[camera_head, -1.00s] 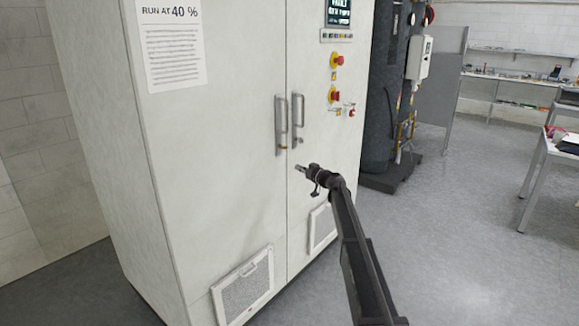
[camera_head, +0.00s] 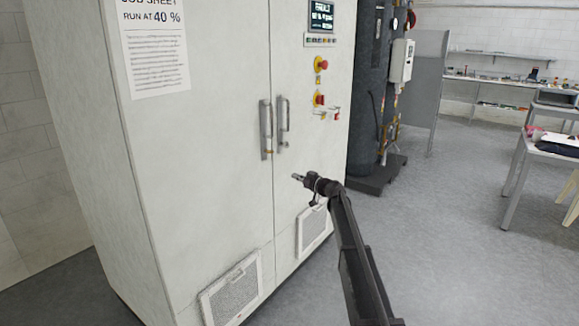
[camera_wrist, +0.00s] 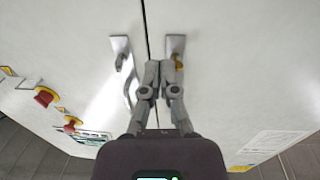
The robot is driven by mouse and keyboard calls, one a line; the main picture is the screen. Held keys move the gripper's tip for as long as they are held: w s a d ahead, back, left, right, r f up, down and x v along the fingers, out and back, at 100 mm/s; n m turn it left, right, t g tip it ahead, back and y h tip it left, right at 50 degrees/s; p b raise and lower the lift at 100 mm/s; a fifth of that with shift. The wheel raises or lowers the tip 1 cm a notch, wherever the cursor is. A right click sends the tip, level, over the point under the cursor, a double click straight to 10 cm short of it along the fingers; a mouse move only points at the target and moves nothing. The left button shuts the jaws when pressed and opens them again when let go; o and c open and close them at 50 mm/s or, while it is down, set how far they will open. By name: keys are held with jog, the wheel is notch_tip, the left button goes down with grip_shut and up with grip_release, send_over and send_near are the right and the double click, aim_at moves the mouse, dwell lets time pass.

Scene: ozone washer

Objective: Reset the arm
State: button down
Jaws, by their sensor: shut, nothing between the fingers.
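My arm reaches up from the lower right in the head view, and my gripper (camera_head: 297,177) is in front of the white cabinet (camera_head: 215,170), below its two door handles. In the wrist view my gripper (camera_wrist: 160,66) has its fingers together with nothing between them. The left door handle (camera_head: 265,130) and right door handle (camera_head: 283,122) stand side by side at the door seam. Both doors look shut. The gripper looks apart from the handles in the head view; the wrist view does not show the gap clearly.
A control panel with a screen (camera_head: 321,15) and red knobs (camera_head: 320,63) is on the right door. A job sheet (camera_head: 153,45) is on the left door. A dark tank (camera_head: 366,90) stands right of the cabinet. A table (camera_head: 545,150) is at far right; grey floor between is clear.

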jog(key=s+a+f+m+g+h, duration=0.15)
jog(key=s+f+g, duration=0.35)
jog(key=s, duration=0.9)
jog(key=s+f+m+g+h, duration=0.1)
jog(key=s+f+g+h, duration=0.15)
jog(key=s+f, duration=0.8)
jog(key=s+d+f+m+g+h, duration=0.15)
jog(key=s+d+m+h, duration=0.35)
jog(key=s, duration=1.1)
jog(key=s+d+f+m+g+h, duration=0.15)
jog(key=s+d+g+h, duration=0.35)
jog(key=s, duration=1.1)
notch_tip(320, 180, up, 16)
jog(key=d+t+y+p, duration=0.1)
jog(key=p, duration=1.4)
jog(key=shift+w+d+f+t, duration=0.2)
jog(key=shift+w+t, duration=0.1)
jog(key=shift+w, duration=0.15)
jog(key=shift+a, duration=0.1)
